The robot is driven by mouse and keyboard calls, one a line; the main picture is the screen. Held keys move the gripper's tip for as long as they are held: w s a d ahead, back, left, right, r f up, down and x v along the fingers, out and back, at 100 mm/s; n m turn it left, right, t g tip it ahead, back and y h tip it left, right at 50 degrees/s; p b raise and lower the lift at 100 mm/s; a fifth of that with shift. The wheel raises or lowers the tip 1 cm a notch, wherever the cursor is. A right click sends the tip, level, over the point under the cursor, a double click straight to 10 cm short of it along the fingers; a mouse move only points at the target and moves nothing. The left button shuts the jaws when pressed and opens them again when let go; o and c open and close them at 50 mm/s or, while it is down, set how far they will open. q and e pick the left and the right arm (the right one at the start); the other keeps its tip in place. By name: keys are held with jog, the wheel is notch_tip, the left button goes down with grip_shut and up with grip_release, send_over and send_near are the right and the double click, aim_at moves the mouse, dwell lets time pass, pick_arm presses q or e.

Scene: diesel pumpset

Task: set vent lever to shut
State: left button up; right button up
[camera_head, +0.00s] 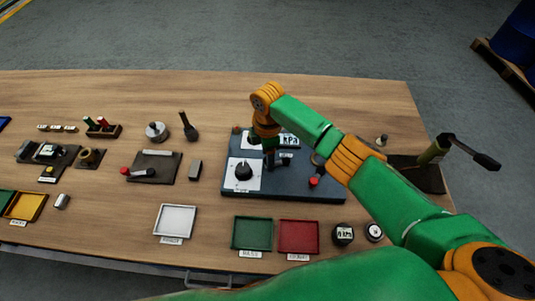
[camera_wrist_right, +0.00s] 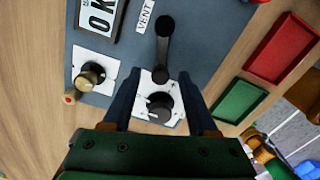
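The vent lever (camera_wrist_right: 163,45) is a black bar with two rounded ends, on the blue-grey panel (camera_wrist_right: 205,38) in the right wrist view. A white VENT label (camera_wrist_right: 145,16) is beside its upper end. My right gripper (camera_wrist_right: 158,78) is open, with its fingers either side of the lever's lower end. I cannot tell whether they touch it. In the head view my right gripper (camera_head: 270,155) is over the panel (camera_head: 285,189), and the lever is hard to make out there. My left gripper is not in view.
A black dial knob (camera_wrist_right: 160,106) on a white plate shows between my fingers. A brass-coloured knob (camera_wrist_right: 90,76) and a kPa display (camera_wrist_right: 102,16) are also on the panel. Green (camera_head: 252,233) and red (camera_head: 298,237) trays lie in front. Tools and parts are at the left.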

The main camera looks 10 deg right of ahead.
jog(key=shift+r, duration=0.1)
notch_tip(320, 180, up, 7)
jog(key=shift+f+b, duration=0.1)
jog(key=shift+b, duration=0.5)
jog(key=shift+s, duration=0.1)
